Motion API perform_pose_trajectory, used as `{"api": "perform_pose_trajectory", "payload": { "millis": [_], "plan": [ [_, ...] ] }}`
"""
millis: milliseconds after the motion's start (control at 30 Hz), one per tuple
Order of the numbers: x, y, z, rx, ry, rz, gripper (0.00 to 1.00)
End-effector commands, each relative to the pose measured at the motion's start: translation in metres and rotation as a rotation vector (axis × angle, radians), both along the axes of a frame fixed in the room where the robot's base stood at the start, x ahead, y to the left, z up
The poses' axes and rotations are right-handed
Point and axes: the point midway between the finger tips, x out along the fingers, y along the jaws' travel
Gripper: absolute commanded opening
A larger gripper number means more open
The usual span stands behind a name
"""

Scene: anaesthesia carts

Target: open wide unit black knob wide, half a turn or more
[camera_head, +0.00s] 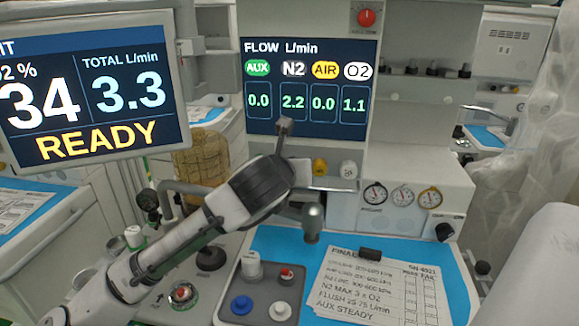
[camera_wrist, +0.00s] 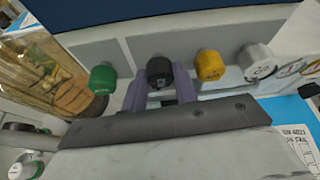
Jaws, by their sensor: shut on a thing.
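The black knob (camera_wrist: 160,72) is in a row of knobs on the wide unit's panel, in the wrist view between the green knob and the yellow knob. My gripper (camera_wrist: 160,88) is shut on it, with one purple-grey finger on each side. In the head view my arm's dark wrist (camera_head: 262,182) reaches up to the panel and hides the black knob. The flow display (camera_head: 310,88) above reads AUX 0.0, N2 2.2, AIR 0.0 and O2 1.1.
The green knob (camera_wrist: 103,79), yellow knob (camera_wrist: 209,65) and white knob (camera_wrist: 256,60) sit close beside my fingers. A monitor (camera_head: 85,85) showing READY stands at left. Gauges (camera_head: 401,197) are at right. A paper sheet (camera_head: 375,288) lies on the blue worktop below.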

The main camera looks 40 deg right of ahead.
Motion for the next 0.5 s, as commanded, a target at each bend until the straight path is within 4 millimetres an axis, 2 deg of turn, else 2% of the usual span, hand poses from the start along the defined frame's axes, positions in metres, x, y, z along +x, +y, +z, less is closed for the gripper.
{"api": "perform_pose_trajectory", "payload": {
  "millis": [267, 500],
  "plan": [
    [0.0, 0.0001, 0.0, -0.015, 0.017, 0.0, 0.06],
    [0.0012, 0.001, -0.0005, -0.09, 0.105, 0.0, 0.06]
  ]
}}
